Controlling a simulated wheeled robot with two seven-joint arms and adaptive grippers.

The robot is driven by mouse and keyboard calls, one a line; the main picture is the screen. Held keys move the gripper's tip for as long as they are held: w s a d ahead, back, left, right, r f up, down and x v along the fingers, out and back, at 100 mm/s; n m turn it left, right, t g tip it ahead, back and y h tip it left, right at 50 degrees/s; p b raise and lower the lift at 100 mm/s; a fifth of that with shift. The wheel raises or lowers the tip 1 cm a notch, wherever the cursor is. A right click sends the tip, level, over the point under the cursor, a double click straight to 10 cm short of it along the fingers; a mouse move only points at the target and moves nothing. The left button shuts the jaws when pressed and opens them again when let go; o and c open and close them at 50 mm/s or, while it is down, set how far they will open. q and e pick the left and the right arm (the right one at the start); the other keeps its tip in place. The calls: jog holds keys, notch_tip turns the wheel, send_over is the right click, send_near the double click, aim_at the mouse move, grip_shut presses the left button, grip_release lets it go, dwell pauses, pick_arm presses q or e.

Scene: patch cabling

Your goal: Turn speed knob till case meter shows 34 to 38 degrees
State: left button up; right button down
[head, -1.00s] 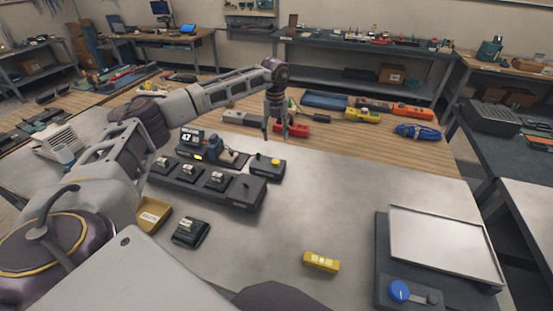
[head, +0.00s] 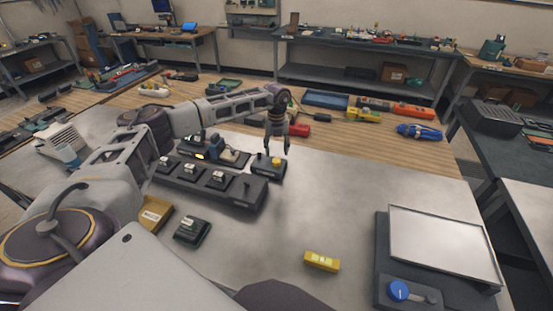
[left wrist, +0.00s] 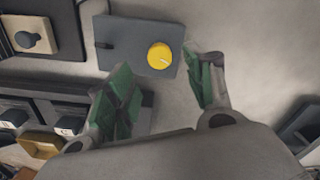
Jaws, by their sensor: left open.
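A yellow knob (head: 276,161) sits on a small dark box (head: 262,169) at the end of the dark unit row. It also shows in the left wrist view (left wrist: 160,56), with a light pointer mark on top. My left gripper (head: 277,148) points down just above the knob, open and empty. In the left wrist view its green-padded fingers (left wrist: 160,76) are spread, with the knob beyond their tips and roughly between them. The meter display behind my left arm is mostly hidden and I cannot read it. My right gripper is not in view.
A row of dark modules (head: 215,184) lies left of the knob box. A yellow tray (head: 156,214), a small dark device (head: 192,229) and a yellow block (head: 321,261) stand nearer. A plate with a blue knob (head: 398,290) is at right. The middle of the grey table is clear.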

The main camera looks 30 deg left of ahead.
aim_at(277, 160)
pick_arm(q)
notch_tip(277, 160, down, 4)
jog(key=shift+f, duration=1)
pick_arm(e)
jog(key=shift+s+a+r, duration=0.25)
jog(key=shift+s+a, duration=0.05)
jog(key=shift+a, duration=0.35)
pick_arm(q)
jog(key=c, duration=1)
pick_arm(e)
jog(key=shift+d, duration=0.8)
